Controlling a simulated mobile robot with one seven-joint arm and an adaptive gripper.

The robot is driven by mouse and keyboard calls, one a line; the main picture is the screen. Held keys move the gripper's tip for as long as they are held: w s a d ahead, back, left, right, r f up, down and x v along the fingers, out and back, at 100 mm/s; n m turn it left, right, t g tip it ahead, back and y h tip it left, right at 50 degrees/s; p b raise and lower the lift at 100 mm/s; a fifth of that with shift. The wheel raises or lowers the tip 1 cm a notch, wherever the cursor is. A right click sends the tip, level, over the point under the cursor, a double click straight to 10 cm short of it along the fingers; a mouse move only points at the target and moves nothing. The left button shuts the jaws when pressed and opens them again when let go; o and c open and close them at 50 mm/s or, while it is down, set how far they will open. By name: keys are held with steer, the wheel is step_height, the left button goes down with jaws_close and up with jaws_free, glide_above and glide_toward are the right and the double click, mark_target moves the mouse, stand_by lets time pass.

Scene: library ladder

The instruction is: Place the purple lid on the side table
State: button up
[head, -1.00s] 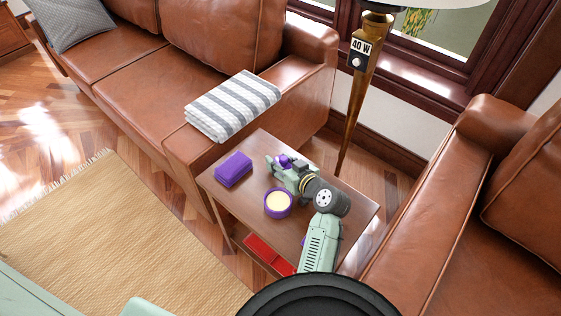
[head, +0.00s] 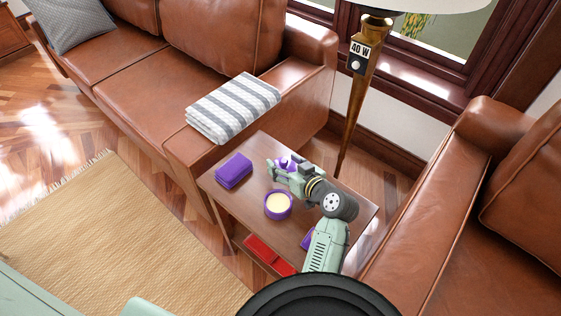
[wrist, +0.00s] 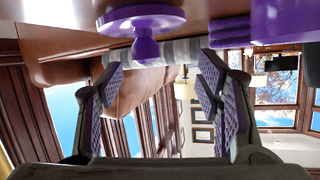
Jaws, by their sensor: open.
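The purple lid (head: 288,161) lies on the wooden side table (head: 238,200), partly hidden by my gripper (head: 274,170) in the head view. The wrist view is upside down: there the lid (wrist: 145,17) rests flat on the table top, its round knob pointing away from the surface. My gripper (wrist: 165,85) is open and empty. Its padded fingers show to either side of the knob in that view, apart from the lid. I cannot tell how far the lid is from the fingertips.
A purple round container with cream contents (head: 278,205) and a folded purple cloth (head: 233,170) stand near the gripper on the table. Another purple item (head: 306,239) is partly behind my arm. Red things (head: 262,249) lie on the lower shelf. Sofas and a lamp (head: 357,90) surround the table.

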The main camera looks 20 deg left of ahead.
steer(key=b+v, duration=0.1)
steer(key=v, duration=0.8)
steer(key=shift+s+d+b, duration=0.15)
steer(key=shift+d+b, duration=0.05)
steer(key=shift+b, duration=0.1)
steer(key=shift+r, duration=0.1)
